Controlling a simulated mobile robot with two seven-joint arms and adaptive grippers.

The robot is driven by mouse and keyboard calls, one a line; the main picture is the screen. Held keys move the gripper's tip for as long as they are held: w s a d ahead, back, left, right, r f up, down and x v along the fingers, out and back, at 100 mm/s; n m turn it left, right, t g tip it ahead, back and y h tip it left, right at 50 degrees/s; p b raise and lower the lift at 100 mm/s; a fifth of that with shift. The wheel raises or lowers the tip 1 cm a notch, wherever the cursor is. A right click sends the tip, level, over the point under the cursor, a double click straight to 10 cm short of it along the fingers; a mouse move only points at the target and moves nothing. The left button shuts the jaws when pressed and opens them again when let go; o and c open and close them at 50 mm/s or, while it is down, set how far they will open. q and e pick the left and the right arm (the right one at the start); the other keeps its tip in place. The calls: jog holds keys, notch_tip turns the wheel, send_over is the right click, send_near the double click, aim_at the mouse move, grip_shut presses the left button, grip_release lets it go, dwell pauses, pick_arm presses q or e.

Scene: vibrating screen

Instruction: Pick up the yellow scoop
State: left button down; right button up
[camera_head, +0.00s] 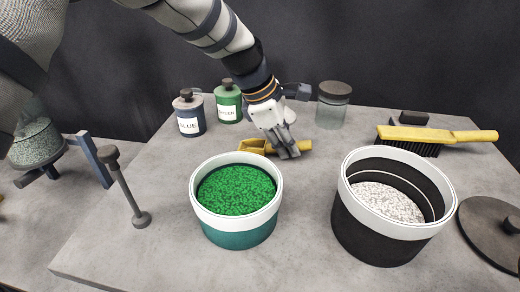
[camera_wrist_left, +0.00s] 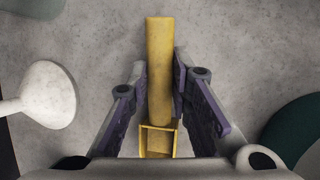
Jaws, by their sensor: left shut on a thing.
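The yellow scoop (camera_head: 253,146) lies at the tabletop behind the green-filled tub, with its bowl to the left and its handle to the right. My left gripper (camera_head: 284,151) reaches down from above and is shut on the scoop's handle. In the left wrist view, the handle of the scoop (camera_wrist_left: 159,60) runs between the two fingers of my left gripper (camera_wrist_left: 161,82), and its bowl is partly hidden by the gripper body. I cannot tell whether the scoop touches the table. My right gripper is not in view.
A tub of green granules (camera_head: 237,230) and a black tub of white granules (camera_head: 385,242) stand in front. Blue (camera_head: 189,115) and green (camera_head: 228,104) jars and a clear jar (camera_head: 332,106) stand behind. A yellow-handled brush (camera_head: 440,134) lies at the right.

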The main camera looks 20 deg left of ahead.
pick_arm(q)
jog(key=r, duration=0.5)
jog(key=shift+s+d+p, duration=0.35)
jog(key=shift+p, duration=0.05)
jog(key=s+d+r+p, duration=0.2)
jog(key=s+d+r, duration=0.6)
jog(key=s, duration=0.1)
jog(key=shift+s+d, duration=0.35)
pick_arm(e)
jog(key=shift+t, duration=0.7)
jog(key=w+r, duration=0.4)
pick_arm(q)
jog(key=shift+p, duration=0.3)
